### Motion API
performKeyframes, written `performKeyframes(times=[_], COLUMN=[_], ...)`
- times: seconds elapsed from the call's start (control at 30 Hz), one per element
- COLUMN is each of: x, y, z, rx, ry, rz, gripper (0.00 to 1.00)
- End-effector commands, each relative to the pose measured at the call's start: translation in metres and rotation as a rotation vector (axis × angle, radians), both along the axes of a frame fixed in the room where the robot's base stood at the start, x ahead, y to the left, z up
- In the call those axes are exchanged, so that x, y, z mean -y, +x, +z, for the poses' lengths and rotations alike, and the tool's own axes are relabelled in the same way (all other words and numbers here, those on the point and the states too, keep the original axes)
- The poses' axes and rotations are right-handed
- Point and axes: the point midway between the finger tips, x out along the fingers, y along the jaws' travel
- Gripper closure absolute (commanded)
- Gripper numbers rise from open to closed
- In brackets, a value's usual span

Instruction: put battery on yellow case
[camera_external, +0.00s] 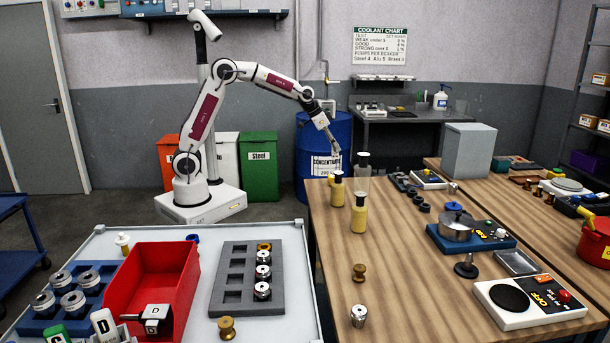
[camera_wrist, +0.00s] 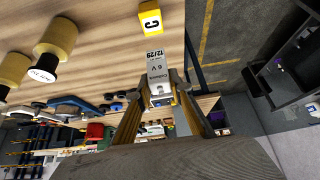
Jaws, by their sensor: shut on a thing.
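The battery (camera_wrist: 156,66), a pale grey block with "6 V" and "12/29" printed on it, is between the two fingers of my gripper (camera_wrist: 160,88) in the wrist view. The gripper is shut on it. A yellow case (camera_wrist: 150,20) with a black "C" on a white label lies on the wooden table, beyond the battery and apart from it. In the external view my gripper (camera_external: 337,153) hangs above the far left end of the wooden table.
Yellow bottles with dark tops (camera_external: 359,214) stand on the wooden table (camera_external: 410,290), close to my gripper. A blue drum (camera_external: 312,140) stands behind. The table's front middle is mostly clear.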

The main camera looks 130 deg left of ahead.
Motion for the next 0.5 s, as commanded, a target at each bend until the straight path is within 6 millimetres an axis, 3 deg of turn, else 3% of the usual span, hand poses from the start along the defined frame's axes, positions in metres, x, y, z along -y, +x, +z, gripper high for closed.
performKeyframes(times=[0.3, 0.5], x=[0.000, 0.000], y=[0.000, 0.000], z=[-0.041, -0.047], rx=[0.000, 0.000], ry=[-0.001, 0.001], rz=[0.001, 0.001], gripper=[1.00, 1.00])
